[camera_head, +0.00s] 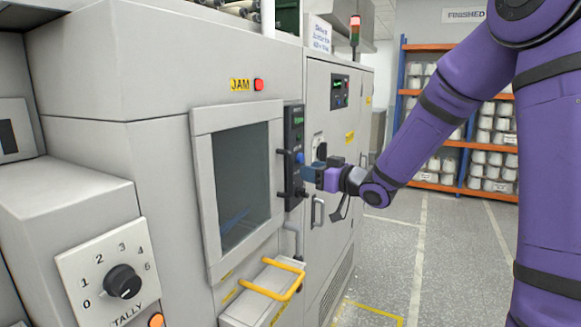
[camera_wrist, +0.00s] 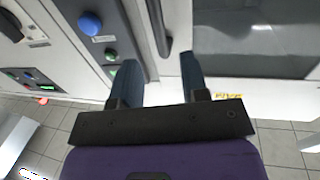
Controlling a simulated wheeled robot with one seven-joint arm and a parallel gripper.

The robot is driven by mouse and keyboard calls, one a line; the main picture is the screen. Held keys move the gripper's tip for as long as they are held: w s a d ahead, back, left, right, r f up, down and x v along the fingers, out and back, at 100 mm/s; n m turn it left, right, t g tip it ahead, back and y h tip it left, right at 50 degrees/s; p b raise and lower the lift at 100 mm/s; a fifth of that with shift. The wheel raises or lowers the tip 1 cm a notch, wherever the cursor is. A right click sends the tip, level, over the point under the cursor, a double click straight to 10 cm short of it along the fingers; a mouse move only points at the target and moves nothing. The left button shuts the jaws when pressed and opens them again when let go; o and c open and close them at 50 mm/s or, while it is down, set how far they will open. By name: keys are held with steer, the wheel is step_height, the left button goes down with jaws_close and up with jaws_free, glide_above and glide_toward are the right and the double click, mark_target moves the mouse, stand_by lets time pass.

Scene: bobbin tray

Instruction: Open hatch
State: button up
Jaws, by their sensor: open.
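The hatch (camera_head: 210,200) is a pale grey frame around a dark window on the machine front, and it looks closed. Its window (camera_wrist: 255,25) fills the upper right of the wrist view. A dark vertical handle bar (camera_head: 288,172) runs along the hatch's right side. In the wrist view the handle (camera_wrist: 158,28) lies ahead, in line with the gap between my fingers. My gripper (camera_head: 308,173) is open and empty, just right of the handle; it also shows in the wrist view (camera_wrist: 158,68). I cannot tell whether a finger touches anything.
A control strip with a blue knob (camera_wrist: 90,23) and a green button (camera_wrist: 110,54) stands close beside the handle. A yellow rail (camera_head: 270,292) juts out below the hatch. A second cabinet (camera_head: 335,210) stands behind. The floor (camera_head: 400,250) at right is clear.

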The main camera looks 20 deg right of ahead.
mark_target(291, 165)
steer(key=x, duration=0.7)
steer(key=shift+w+a, duration=0.15)
steer(key=shift+w, duration=0.15)
jaws_close()
